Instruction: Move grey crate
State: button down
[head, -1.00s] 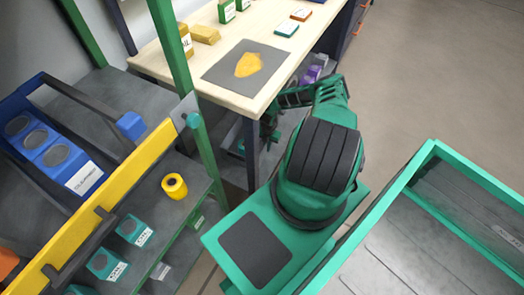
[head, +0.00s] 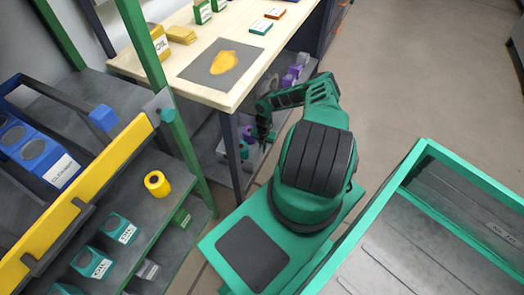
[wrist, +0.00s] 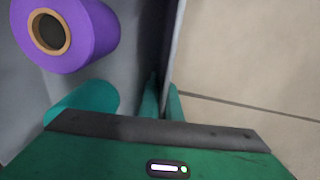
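The grey crate shows in the wrist view as a grey wall (wrist: 152,40) with a thin upright rim, beside tan floor. A purple roll (wrist: 95,35) and a teal roll (wrist: 88,105) lie on the grey surface left of the wall. My gripper (wrist: 163,98) has its teal fingers close together, one on each side of the wall, and appears shut on it. In the head view my gripper (head: 265,132) points down beside the workbench's front leg. Purple and teal rolls (head: 248,132) show just left of it; the crate's outline there is mostly hidden.
The wooden workbench (head: 150,75) stands over a low shelf. A shelf rack with a yellow rail (head: 90,200) and a green post (head: 180,130) is at left. My green-rimmed tray (head: 395,185) is at right. Open floor (head: 430,70) lies beyond.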

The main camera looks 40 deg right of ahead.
jog(key=shift+a, duration=0.15)
jog(key=c, duration=1.9)
grip_release()
jog(key=shift+w, duration=0.1)
notch_tip(320, 180, up, 11)
jog(key=shift+f, duration=0.2)
